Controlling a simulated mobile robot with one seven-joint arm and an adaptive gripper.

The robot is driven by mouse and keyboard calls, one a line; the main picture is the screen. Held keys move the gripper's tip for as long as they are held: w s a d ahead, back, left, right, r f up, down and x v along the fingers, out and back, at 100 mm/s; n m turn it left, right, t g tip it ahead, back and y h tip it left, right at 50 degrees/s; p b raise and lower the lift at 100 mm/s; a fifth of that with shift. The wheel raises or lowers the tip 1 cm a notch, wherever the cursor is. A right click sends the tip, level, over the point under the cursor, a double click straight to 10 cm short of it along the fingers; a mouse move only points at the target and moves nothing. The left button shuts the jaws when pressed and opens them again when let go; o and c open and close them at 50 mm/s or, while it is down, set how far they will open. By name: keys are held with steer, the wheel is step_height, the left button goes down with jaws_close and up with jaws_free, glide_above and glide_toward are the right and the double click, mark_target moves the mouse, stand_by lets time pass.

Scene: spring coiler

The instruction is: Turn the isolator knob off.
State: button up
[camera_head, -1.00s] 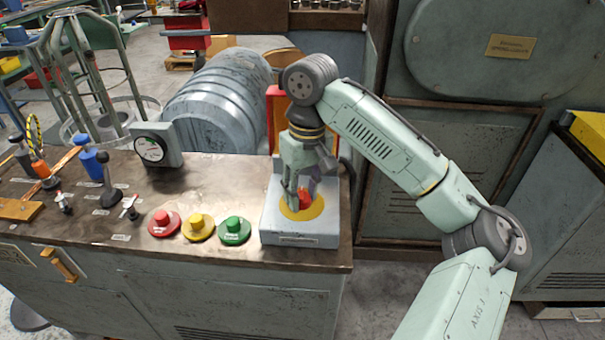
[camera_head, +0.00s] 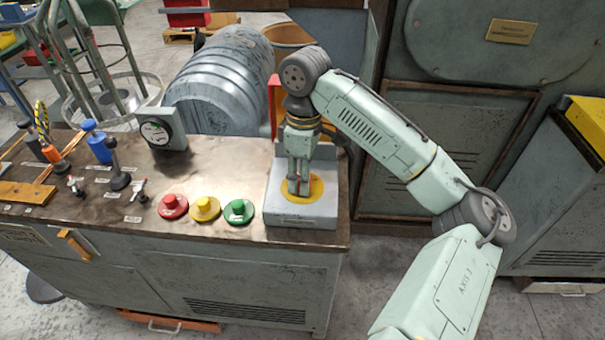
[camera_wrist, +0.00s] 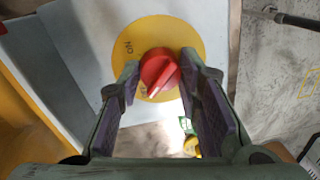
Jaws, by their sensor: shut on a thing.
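The isolator knob is red and sits on a yellow disc (camera_head: 316,188) on top of a grey box (camera_head: 300,221) at the bench's right end. In the head view my gripper mostly hides the knob. In the wrist view the knob (camera_wrist: 158,72) shows clearly, with a pale pointer line lying slantwise. An ON label (camera_wrist: 128,47) is printed at the disc's upper left; another label below the knob is partly covered. My gripper (camera_head: 299,190) points down, its fingertips on both sides of the knob, shut on it.
Red (camera_head: 173,206), yellow (camera_head: 205,208) and green (camera_head: 239,211) push buttons stand left of the box. Levers, small switches and a dial gauge (camera_head: 156,131) are farther left. A red upright panel (camera_head: 274,100) rises behind the box, close to my wrist.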

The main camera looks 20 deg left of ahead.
stand_by(0.3)
steer(key=o, duration=1.1)
steer(key=shift+o, duration=0.2)
